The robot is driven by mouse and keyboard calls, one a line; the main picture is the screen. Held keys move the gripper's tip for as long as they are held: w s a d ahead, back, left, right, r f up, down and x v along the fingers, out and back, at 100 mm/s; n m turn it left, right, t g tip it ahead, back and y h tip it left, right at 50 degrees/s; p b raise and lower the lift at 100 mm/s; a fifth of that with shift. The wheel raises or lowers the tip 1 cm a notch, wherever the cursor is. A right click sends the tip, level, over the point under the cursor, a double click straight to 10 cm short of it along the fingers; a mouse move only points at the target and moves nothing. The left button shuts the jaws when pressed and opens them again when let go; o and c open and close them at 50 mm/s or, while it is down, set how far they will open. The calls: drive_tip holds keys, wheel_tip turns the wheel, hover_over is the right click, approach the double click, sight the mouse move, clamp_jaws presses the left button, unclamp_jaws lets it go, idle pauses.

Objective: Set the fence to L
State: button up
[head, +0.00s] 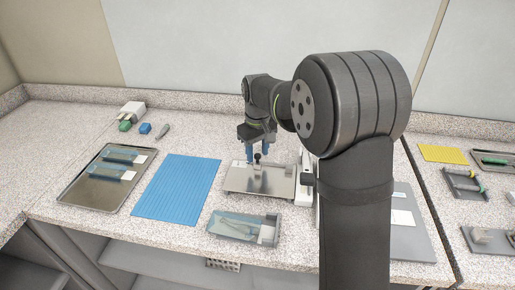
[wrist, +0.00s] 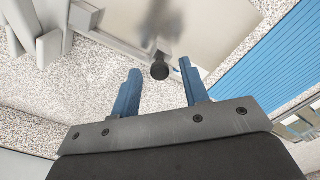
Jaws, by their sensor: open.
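A metal plate (head: 238,183) lies on the counter in front of my arm. A small upright piece with a black knob (head: 257,157) stands near its back edge; I take it to be the fence, but cannot tell for sure. In the wrist view the black knob (wrist: 160,70) is in line with the gap between my fingertips. My gripper (head: 258,150) is open, its two blue fingers pointing down around or just above the knob. In the wrist view my gripper (wrist: 160,78) shows empty. No L mark is legible.
A blue ribbed mat (head: 178,188) and a metal tray (head: 84,193) with pouches lie to the left. A pouch (head: 238,226) lies in front of the plate. A white upright device (head: 305,205) stands close on the plate's right, partly hidden by my arm.

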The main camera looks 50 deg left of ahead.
wheel_tip(320, 180, up, 17)
drive_tip(key=shift+r, duration=0.2)
drive_tip(key=shift+f, duration=0.1)
idle(0.7)
wheel_tip(320, 180, down, 17)
drive_tip(key=shift+f, duration=0.2)
drive_tip(key=shift+s+d, duration=0.3)
drive_tip(key=shift+r, duration=0.1)
